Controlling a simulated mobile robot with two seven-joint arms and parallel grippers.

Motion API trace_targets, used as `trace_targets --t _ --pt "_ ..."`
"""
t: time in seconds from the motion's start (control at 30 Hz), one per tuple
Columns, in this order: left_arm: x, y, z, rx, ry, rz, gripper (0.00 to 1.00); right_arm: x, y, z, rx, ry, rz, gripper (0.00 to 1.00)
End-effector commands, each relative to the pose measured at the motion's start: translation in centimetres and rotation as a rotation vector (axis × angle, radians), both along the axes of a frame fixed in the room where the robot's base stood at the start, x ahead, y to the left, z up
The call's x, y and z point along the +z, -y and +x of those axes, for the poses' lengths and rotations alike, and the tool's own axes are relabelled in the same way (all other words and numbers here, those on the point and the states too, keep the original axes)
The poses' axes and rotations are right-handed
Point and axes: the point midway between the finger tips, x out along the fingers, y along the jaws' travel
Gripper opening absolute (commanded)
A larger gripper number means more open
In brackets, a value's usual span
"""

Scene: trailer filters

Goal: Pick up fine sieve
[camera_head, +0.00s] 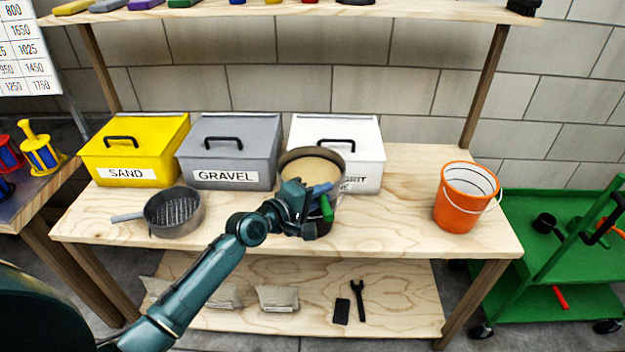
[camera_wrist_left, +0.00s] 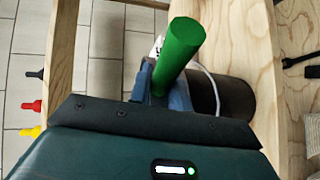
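The fine sieve (camera_head: 312,168) is a round pan with a brownish rim and a tan mesh, in front of the white box in the head view. My left gripper (camera_head: 318,203) is at its near side, with blue fingers around a green handle (camera_head: 327,209). In the left wrist view the green handle (camera_wrist_left: 180,55) stands between the blue fingers of my left gripper (camera_wrist_left: 163,92), which look closed on it. The arm hides where the handle joins the pan, and I cannot tell whether the sieve is off the table. My right gripper is out of view.
A coarse-mesh grey sieve (camera_head: 174,211) lies on the table to the left. Yellow (camera_head: 135,150), grey (camera_head: 228,150) and white (camera_head: 365,150) lidded boxes stand behind. An orange bucket (camera_head: 463,205) is at the right. Bare table (camera_head: 400,225) lies between my gripper and the bucket.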

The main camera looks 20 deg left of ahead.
Motion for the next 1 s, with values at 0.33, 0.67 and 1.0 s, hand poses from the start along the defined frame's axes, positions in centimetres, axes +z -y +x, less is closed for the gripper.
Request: trace_targets --t 0.33,0.67,1.0 --pt "0.2 0.0 0.0 0.000 0.005 0.000 0.00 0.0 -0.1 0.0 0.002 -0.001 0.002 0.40" --pt "5.2 0.0 0.1 0.000 0.010 -0.002 0.00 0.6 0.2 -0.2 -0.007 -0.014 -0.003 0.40" --pt "9.7 0.5 -0.2 -0.009 0.006 0.002 0.00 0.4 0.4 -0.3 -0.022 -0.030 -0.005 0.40"
